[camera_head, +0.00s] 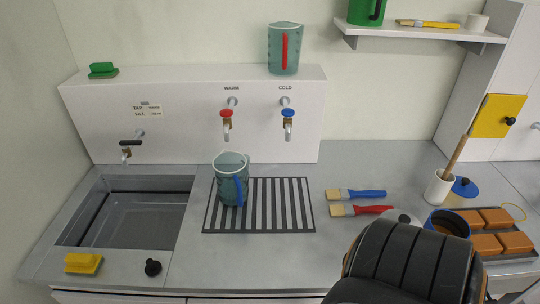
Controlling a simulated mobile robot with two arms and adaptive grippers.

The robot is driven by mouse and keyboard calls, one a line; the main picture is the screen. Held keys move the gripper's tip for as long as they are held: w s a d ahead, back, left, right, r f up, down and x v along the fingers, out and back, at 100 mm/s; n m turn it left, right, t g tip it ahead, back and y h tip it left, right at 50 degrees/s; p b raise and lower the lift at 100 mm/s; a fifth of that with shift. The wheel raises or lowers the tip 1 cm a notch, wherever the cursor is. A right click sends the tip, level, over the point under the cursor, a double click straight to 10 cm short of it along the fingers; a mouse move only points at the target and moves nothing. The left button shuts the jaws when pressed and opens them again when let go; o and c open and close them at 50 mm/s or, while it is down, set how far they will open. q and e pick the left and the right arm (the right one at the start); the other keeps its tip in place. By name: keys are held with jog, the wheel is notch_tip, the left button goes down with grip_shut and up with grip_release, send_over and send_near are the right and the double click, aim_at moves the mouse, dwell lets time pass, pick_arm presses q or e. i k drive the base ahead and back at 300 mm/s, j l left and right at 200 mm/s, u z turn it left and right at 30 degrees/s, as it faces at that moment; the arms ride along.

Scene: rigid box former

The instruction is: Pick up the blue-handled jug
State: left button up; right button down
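The blue-handled jug (228,172) is a translucent grey-teal jug. It stands upright at the back left of the striped drain grate (293,228) on the counter, just right of the sink. Its blue handle (238,191) faces the front, slightly right. A similar jug with a red handle (284,52) stands on top of the tap panel. Neither gripper's fingers show in the head view, and nothing touches the blue-handled jug.
Warm (227,115) and cold (288,115) taps project behind the jug. The sink (130,215) is left of it. Blue (362,194) and red (368,210) brushes lie right of the grate. A black ribbed part of mine covers the front right.

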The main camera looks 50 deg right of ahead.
aim_at(231, 168)
jog(key=z, duration=3.05)
jog(key=u, duration=1.75)
jog(key=k+l+u, duration=0.1)
jog(key=l+u, duration=0.25)
jog(key=k+l+u, duration=0.1)
jog(key=l+u, duration=0.3)
jog(key=k+l+u, duration=0.2)
jog(key=l+u, duration=0.15)
jog(key=l, duration=0.1)
